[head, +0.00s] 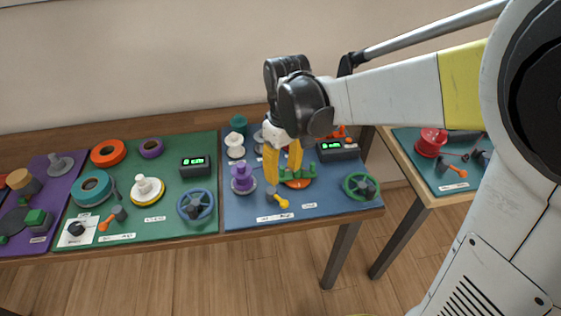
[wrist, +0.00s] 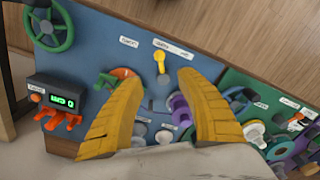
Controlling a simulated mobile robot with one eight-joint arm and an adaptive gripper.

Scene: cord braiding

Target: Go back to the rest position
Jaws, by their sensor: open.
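My gripper (head: 284,164) has yellow fingers and hangs over the blue mat (head: 335,199) in the head view. Its fingers are spread with nothing held between them; the wrist view shows both fingers (wrist: 160,112) apart. Below and around it on the blue mat are a purple spool (head: 243,180), a small lever with a yellow knob (head: 280,200) and an orange disc with green parts (head: 297,181). My fingers hide part of the mat behind them. I cannot tell the exact height of the fingertips above the mat.
A green handwheel (head: 361,187) and a black display box (head: 337,149) stand on the blue mat's right side. The green mat (head: 180,225) at left carries a blue handwheel (head: 195,205) and rings. A separate table with a red spool (head: 431,142) stands at right. Space above the tables is clear.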

